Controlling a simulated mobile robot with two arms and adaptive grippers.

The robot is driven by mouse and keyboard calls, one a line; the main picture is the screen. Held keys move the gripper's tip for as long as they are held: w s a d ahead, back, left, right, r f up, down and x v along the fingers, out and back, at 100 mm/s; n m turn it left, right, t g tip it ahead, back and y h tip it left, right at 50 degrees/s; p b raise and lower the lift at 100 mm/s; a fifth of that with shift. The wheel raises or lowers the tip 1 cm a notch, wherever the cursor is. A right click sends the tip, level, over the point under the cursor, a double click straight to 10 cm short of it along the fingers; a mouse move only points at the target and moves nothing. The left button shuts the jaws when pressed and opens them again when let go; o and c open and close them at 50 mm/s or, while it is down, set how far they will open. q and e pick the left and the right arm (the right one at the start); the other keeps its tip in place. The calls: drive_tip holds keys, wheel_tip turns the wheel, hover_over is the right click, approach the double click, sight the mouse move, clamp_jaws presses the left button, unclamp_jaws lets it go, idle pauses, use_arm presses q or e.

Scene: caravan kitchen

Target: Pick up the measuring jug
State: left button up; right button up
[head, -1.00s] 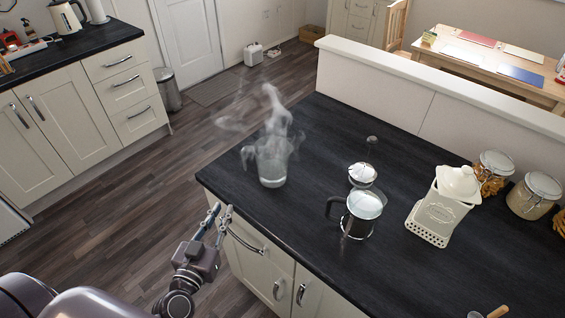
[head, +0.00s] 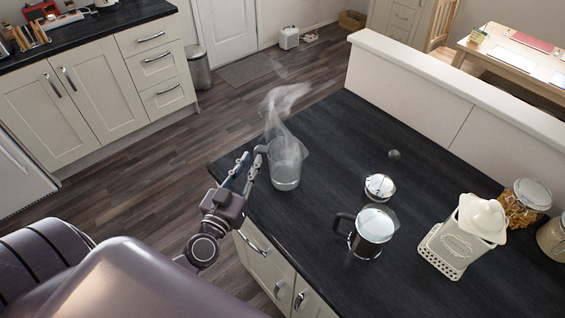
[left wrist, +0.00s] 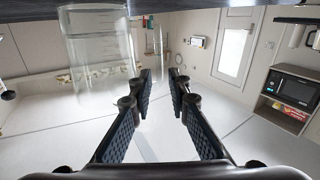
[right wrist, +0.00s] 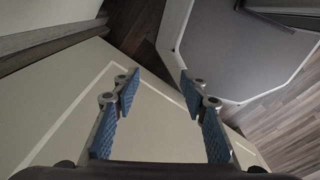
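The measuring jug (head: 286,172) is clear glass and stands upright near the left edge of the dark worktop, with steam above it. Its handle side faces my left gripper (head: 249,165). In the left wrist view the jug body (left wrist: 95,62) with its markings is at the upper left, and the handle shows about level with the gap between the fingertips (left wrist: 162,76). The left gripper is open; I cannot tell whether it touches the handle. My right gripper (right wrist: 155,80) is open and empty in the right wrist view, away from the jug.
On the worktop (head: 325,215), a French press (head: 372,230), a round metal-and-glass lid piece (head: 379,187) and a cream canister (head: 464,238) stand right of the jug. Glass jars (head: 524,203) are farther right. A low wall (head: 430,95) borders the back. Floor is clear on the left.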

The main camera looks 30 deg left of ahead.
sight(256, 152)
use_arm(q)
drive_tip(key=w, duration=0.4)
drive_tip(key=shift+w+a+p, duration=0.1)
drive_tip(key=shift+a+p, duration=0.1)
drive_tip(key=shift+p, duration=0.1)
drive_tip(key=c, duration=0.3)
clamp_jaws()
use_arm(e)
drive_tip(key=shift+w+d+r, duration=0.4)
drive_tip(key=shift+w+r, duration=0.05)
drive_tip(key=shift+w, duration=0.25)
